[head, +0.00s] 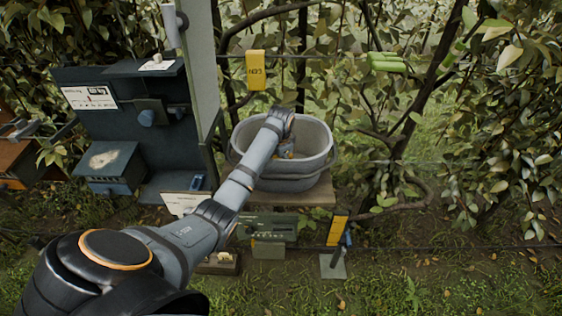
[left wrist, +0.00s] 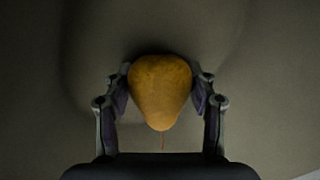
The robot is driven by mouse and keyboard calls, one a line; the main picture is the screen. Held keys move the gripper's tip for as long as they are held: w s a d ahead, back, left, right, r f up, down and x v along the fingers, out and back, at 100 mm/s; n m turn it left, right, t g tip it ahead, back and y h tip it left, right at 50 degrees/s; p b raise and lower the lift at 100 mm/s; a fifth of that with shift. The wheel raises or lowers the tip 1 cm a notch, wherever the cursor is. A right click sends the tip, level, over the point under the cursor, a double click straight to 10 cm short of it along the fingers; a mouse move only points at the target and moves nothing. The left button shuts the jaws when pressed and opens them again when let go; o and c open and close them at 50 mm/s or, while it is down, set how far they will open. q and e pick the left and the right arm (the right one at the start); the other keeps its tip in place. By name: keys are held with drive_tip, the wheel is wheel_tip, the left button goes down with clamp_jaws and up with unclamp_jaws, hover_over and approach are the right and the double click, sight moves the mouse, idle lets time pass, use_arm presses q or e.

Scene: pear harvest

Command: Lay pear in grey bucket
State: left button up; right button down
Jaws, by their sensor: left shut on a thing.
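A grey bucket (head: 318,143) stands on a wooden shelf in the middle of the head view. My left arm reaches in from the lower left, and its wrist is over the bucket's opening. My left gripper (head: 286,152) points down inside the bucket and is partly hidden by my wrist. In the left wrist view, my left gripper (left wrist: 161,100) is shut on a yellow-brown pear (left wrist: 160,90), one finger on each side. The pear's stem points toward the bottom of the picture. Plain grey bucket surface (left wrist: 265,90) fills the background; I cannot tell whether the pear touches it. My right gripper is not in view.
A dark blue-grey cabinet (head: 140,120) and a pale post (head: 201,70) stand left of the bucket. A yellow tag (head: 256,70) hangs behind it. Branches and leaves lie right and behind. A yellow-topped stake (head: 337,228) and a green box (head: 268,226) are below the shelf.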

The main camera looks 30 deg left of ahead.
use_arm(q)
drive_tip(key=shift+f, duration=0.3)
idle(0.5)
drive_tip(key=o, duration=1.3)
drive_tip(key=shift+o, duration=0.2)
drive_tip(key=v, duration=1.2)
